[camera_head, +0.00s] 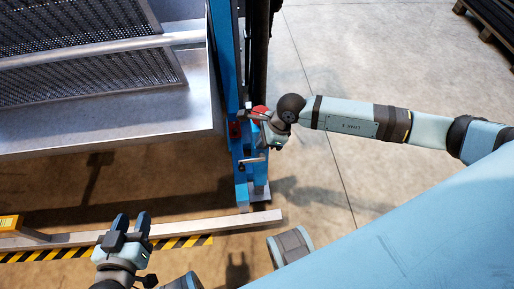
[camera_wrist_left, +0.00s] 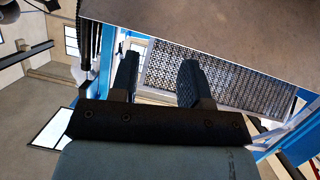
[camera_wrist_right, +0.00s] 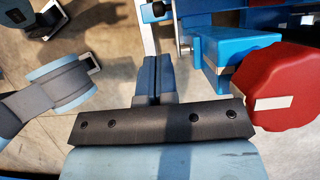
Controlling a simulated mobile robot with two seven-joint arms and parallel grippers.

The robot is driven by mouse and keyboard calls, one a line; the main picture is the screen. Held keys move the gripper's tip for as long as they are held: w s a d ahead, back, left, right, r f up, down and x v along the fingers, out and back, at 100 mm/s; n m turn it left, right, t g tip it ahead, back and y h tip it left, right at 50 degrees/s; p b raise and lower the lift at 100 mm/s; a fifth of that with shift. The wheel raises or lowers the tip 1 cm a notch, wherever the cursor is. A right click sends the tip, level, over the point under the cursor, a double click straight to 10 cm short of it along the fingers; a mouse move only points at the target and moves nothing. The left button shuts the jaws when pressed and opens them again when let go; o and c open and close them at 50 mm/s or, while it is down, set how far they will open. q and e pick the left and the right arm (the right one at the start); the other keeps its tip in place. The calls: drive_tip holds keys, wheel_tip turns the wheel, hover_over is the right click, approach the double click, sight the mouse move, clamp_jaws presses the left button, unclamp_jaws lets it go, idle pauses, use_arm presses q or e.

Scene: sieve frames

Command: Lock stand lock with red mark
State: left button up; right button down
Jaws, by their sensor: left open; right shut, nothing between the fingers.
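The blue stand (camera_head: 245,185) rises upright in the middle of the head view. A red knob (camera_head: 260,111) shows beside it, partly hidden by my right arm. In the right wrist view the red knob (camera_wrist_right: 288,88) is large, with a white rectangular label, next to a blue bracket (camera_wrist_right: 222,45). My right gripper (camera_head: 246,114) is at the stand beside the red knob. Its fingers (camera_wrist_right: 154,62) are shut and empty, left of the knob and apart from it. A small metal lever (camera_head: 252,160) sticks out lower on the stand. My left gripper (camera_head: 132,220) is open and empty at lower left.
A metal tray with a perforated screen (camera_head: 85,60) fills the upper left, left of the stand. A pale beam (camera_head: 190,231) lies low across the front, above yellow-black floor striping (camera_head: 180,243). Concrete floor (camera_head: 370,60) is open at the right.

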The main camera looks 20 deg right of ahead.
sight(243, 166)
drive_tip(key=b+x, duration=0.3)
drive_tip(key=x, duration=0.8)
drive_tip(key=shift+f, duration=0.2)
drive_tip(key=shift+w+a+f, duration=0.1)
drive_tip(key=shift+a+f, duration=0.2)
drive_tip(key=shift+f, duration=0.05)
use_arm(q)
wheel_tip(243, 166, up, 6)
drive_tip(key=w+d+t+h, duration=0.1)
drive_tip(key=d+t+h, duration=0.1)
drive_tip(key=t, duration=0.1)
drive_tip(key=shift+w+d+r+h, duration=0.2)
drive_tip(key=shift+d+h, duration=0.1)
drive_tip(key=shift+d, duration=0.1)
drive_tip(key=shift+s, duration=0.1)
use_arm(e)
drive_tip(key=shift+w, duration=0.1)
